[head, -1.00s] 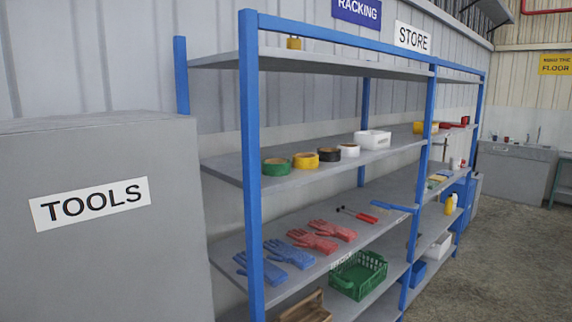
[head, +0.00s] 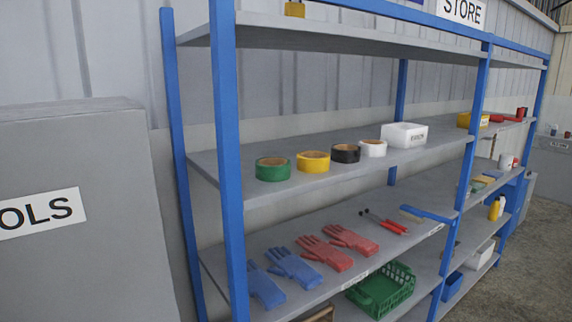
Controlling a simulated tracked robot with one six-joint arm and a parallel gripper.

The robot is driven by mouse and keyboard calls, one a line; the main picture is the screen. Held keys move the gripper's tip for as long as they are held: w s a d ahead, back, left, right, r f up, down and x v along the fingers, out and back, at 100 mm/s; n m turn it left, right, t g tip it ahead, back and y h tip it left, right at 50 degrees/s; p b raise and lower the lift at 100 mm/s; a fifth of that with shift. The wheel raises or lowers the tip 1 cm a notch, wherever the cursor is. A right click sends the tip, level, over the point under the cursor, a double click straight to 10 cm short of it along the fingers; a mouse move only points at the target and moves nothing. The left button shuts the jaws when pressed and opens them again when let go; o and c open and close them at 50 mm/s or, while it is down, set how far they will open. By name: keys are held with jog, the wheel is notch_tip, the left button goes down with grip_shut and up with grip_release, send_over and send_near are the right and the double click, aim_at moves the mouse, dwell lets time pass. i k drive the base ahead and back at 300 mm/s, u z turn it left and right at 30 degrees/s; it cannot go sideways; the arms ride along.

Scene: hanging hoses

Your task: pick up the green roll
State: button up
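The green roll (head: 272,169) lies flat on the middle shelf (head: 310,183) of the blue-framed racking in the head view. It is the leftmost in a row, just right of the front left blue post (head: 225,150). A yellow roll (head: 313,161) is close to its right, then a black roll (head: 346,153) and a white roll (head: 373,147). The green roll is in plain sight, with nothing in front of it. My gripper does not show in the head view.
A white bin (head: 404,135) stands right of the rolls. The top shelf (head: 330,35) hangs above them. Below lie blue gloves (head: 292,267), red gloves (head: 350,240), red-handled pliers (head: 385,222) and a green crate (head: 382,290). A grey cabinet (head: 85,230) stands at left.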

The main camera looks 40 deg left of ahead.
aim_at(268, 169)
jog(key=i, duration=2.7)
jog(key=u, duration=2.5)
